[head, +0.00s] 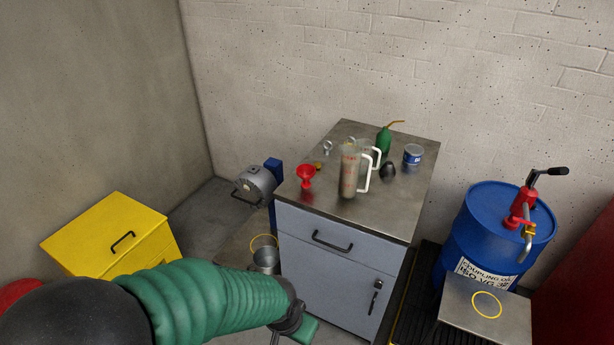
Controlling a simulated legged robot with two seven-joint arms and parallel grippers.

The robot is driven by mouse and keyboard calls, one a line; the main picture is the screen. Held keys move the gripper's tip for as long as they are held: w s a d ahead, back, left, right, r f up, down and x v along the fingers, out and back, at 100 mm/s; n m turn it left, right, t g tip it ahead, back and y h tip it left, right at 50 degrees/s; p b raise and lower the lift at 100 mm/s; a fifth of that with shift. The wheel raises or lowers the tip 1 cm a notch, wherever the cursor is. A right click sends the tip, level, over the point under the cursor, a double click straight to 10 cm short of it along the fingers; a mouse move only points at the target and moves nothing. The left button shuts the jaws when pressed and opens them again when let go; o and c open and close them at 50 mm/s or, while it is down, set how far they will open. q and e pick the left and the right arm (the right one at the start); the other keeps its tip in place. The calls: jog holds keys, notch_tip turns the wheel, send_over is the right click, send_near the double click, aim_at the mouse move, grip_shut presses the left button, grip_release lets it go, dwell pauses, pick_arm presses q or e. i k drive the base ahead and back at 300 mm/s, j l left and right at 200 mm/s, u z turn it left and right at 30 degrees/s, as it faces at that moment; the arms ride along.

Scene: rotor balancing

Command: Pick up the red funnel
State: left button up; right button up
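The red funnel (306,175) stands on the metal top of the grey-blue cabinet (385,217), near its front left corner. Its wide mouth faces up. My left arm, in a green ribbed sleeve, comes in from the left. Its gripper (298,327) is low in front of the cabinet, well below and apart from the funnel. Its fingers are mostly hidden or cut off, so I cannot tell whether they are open or shut. My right gripper is not in view.
Clear measuring jugs (349,172) stand right of the funnel. A green oil can (384,141), a blue-labelled tin (413,155) and small items share the top. A grey motor-like unit (256,183) is left of the cabinet, a blue drum (480,235) right, a yellow box (90,240) far left.

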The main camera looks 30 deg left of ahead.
aim_at(305, 171)
jog(key=i+j, duration=0.2)
jog(key=j, duration=0.2)
jog(key=i+j+u, duration=0.1)
jog(key=j, duration=0.3)
jog(key=i+j+u, duration=0.1)
jog(key=i+j, duration=0.15)
jog(key=j, duration=0.15)
jog(key=i+j, duration=0.25)
jog(key=j+u, duration=0.05)
jog(key=j, duration=0.1)
